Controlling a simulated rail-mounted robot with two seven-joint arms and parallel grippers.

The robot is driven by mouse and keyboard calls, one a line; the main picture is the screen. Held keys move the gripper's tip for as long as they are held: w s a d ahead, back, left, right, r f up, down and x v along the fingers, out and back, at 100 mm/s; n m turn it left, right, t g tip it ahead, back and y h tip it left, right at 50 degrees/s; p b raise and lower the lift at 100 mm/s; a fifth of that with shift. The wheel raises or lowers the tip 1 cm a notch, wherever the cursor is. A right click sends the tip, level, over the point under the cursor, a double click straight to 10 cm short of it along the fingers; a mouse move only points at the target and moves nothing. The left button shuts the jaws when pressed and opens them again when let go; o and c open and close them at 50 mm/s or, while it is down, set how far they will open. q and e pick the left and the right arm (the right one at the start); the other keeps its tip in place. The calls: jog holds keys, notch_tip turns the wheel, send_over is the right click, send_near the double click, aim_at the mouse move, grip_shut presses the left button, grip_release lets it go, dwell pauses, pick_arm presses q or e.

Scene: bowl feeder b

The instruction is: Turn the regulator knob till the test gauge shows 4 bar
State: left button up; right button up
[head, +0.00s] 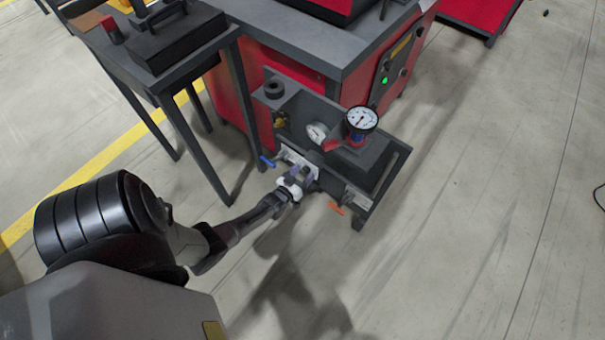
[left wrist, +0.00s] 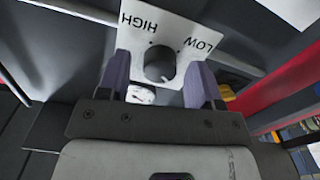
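The dark regulator knob (left wrist: 160,63) sits on a white plate (left wrist: 190,30) marked HIGH and LOW in the left wrist view. My left gripper (left wrist: 158,78) has its two purple fingers on either side of the knob, with a visible gap on each side. In the head view my left gripper (head: 303,176) is at the front of the grey panel and hides the knob. A round white gauge with a black rim and red-blue base (head: 361,119) stands on top of the unit. Its needle is too small to read. My right gripper is not in view.
A second white gauge (head: 317,132) is set in the panel. A blue lever (head: 267,161) is left of my left gripper and an orange lever (head: 337,209) right of it. A dark table (head: 165,85) stands at left. The floor in front is clear.

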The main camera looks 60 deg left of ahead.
pick_arm(q)
jog(key=c, duration=0.9)
jog(key=shift+m, duration=1.5)
jog(key=o, duration=0.9)
jog(key=shift+p, duration=0.3)
jog(key=shift+s+d, duration=0.15)
jog(key=shift+s, duration=0.15)
jog(key=shift+p+v, duration=2.3)
jog(key=shift+v, duration=4.35)
jog(key=shift+w, duration=0.1)
